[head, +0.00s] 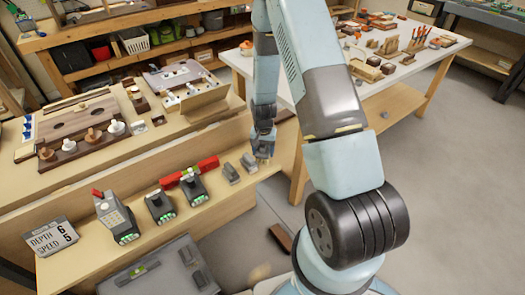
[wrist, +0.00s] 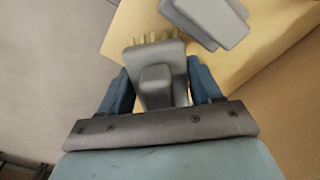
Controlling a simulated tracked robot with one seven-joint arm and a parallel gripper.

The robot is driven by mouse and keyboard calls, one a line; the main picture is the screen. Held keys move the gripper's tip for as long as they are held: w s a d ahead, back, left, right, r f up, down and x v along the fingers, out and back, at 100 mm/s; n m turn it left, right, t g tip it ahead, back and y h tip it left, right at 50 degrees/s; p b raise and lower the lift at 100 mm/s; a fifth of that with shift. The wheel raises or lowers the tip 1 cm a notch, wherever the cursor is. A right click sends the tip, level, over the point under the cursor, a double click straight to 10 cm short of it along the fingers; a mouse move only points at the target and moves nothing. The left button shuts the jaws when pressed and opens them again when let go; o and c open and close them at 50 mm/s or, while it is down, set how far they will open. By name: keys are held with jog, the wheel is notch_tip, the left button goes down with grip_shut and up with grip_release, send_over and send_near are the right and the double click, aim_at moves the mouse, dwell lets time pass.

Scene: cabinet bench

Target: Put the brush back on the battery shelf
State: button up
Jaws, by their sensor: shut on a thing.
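The brush (wrist: 160,58) is a grey block with a row of tan bristles, seen close up in the wrist view. My gripper (wrist: 160,84) has its two blue fingers on either side of the brush and is shut on it. In the head view my gripper (head: 263,146) is at the right end of the battery shelf (head: 185,222), which carries devices in a row. The brush is small and partly hidden there. I cannot tell whether it touches the shelf.
Two grey blocks (head: 230,173) stand just left of my gripper; one grey block (wrist: 213,20) shows close to the brush in the wrist view. A brown piece (head: 280,237) lies on the floor.

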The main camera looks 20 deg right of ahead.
jog(key=shift+f, duration=0.6)
jog(key=o, duration=1.1)
notch_tip(320, 180, up, 14)
jog(key=shift+f, duration=0.25)
jog(key=s+r+n+t, duration=0.1)
jog(key=s+r, duration=0.3)
jog(key=r, duration=0.8)
jog(key=s+r+n+t, duration=0.15)
jog(key=s+r, duration=0.25)
jog(key=r, duration=0.7)
jog(key=s+r+n+t, duration=0.1)
jog(key=s+r, duration=0.6)
jog(key=s, duration=0.3)
jog(key=s+r+n+t, duration=0.2)
jog(key=s+r, duration=0.5)
jog(key=s, duration=0.3)
